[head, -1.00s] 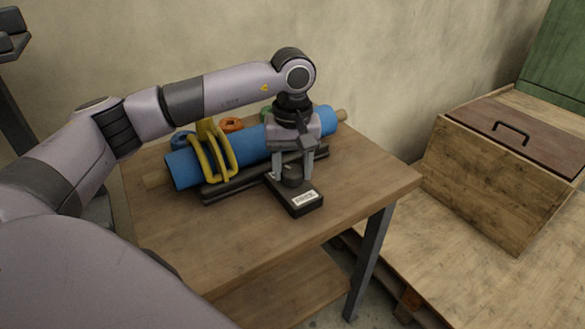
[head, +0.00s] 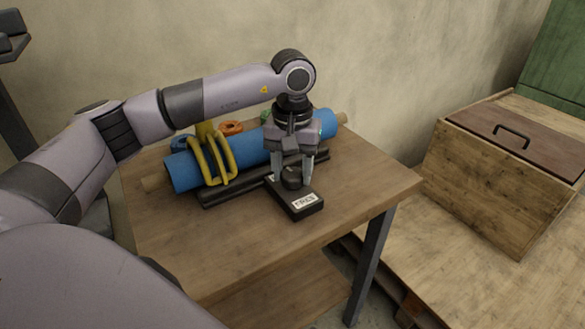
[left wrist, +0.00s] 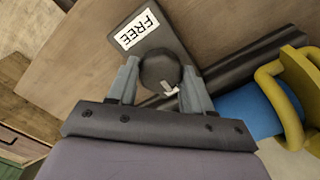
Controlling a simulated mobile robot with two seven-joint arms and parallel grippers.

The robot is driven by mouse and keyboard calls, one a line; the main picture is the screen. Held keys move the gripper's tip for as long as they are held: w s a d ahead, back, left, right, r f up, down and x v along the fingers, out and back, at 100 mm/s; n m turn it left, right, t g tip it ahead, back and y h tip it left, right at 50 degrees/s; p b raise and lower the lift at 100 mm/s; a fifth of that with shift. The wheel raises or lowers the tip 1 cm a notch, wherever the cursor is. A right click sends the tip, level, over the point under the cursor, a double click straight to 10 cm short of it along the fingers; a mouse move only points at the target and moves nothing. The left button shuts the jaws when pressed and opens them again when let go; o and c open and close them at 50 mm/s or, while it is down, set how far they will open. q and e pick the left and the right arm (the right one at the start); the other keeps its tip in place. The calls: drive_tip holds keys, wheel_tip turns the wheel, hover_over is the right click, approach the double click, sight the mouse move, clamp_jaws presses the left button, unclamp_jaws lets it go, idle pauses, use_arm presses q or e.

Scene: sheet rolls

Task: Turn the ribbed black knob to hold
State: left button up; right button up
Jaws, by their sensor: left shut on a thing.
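The ribbed black knob (head: 292,177) sits on a black box (head: 305,210) on the wooden table. In the left wrist view the knob (left wrist: 160,69) is round and dark, with a small white pointer mark at its lower edge. A white label reading FREE (left wrist: 139,29) is on the box. My left gripper (head: 292,180) points down and its fingers are shut on the knob from both sides; it also shows in the left wrist view (left wrist: 160,82). Any other label on the box is hidden. My right gripper is not in view.
A blue roll (head: 187,170) lies in a black cradle (head: 225,195) behind the box, with a yellow clamp (head: 228,165) over it. An orange ring (head: 231,128) is behind. A wooden chest (head: 490,185) stands right. The table's front is clear.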

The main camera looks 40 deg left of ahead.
sight(292, 173)
use_arm(q)
drive_tip(key=o, duration=1)
drive_tip(key=shift+r, duration=3.65)
